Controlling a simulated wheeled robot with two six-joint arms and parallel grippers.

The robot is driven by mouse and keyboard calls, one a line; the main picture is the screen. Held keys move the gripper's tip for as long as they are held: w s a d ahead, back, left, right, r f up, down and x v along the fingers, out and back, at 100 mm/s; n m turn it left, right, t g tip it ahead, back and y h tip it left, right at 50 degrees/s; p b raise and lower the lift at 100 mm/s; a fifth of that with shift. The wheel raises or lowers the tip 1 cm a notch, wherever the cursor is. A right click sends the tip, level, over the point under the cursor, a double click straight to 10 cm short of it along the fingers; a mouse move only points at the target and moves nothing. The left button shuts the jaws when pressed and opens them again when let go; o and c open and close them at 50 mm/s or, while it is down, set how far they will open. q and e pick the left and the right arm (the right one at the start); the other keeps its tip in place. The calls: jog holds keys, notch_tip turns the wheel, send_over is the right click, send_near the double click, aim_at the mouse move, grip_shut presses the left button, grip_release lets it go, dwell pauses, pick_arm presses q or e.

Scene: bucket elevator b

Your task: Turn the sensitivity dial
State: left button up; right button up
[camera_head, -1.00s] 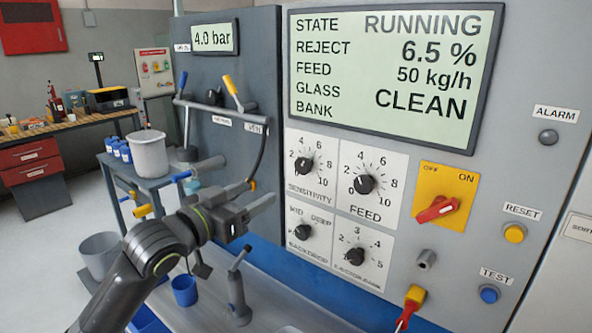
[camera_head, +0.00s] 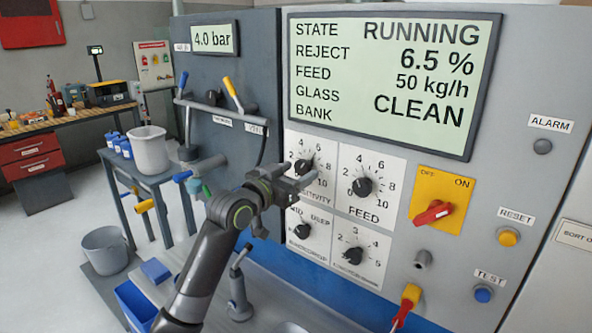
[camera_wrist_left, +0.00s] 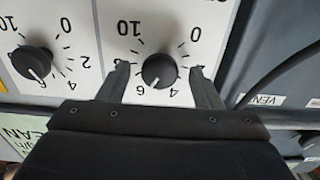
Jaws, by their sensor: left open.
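The sensitivity dial (camera_head: 305,167) is a black round knob on a white plate, at the upper left of a group of dials below the display. It also shows in the left wrist view (camera_wrist_left: 160,70), upside down, its pointer between 4 and 6. My left gripper (camera_head: 297,178) is at the dial in the head view and partly covers its lettering. In the left wrist view its open fingers (camera_wrist_left: 159,70) stand either side of the knob, with gaps on both sides. Whether the tips reach the panel is unclear. My right gripper is not in view.
The feed dial (camera_head: 362,187) is close on the right, and the backdrop dial (camera_head: 302,231) is just below. A red switch (camera_head: 434,212) on a yellow plate is farther right. A hose and yellow-handled lever (camera_head: 233,92) are to the upper left.

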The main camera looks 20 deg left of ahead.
pick_arm(q)
jog(key=shift+w+d, duration=0.1)
jog(key=shift+w, duration=0.05)
jog(key=c, duration=0.9)
jog(key=shift+m+b, duration=0.4)
jog(key=shift+m, duration=0.2)
jog(key=shift+c, duration=0.4)
jog(key=shift+m, duration=0.5)
jog(key=o, duration=1)
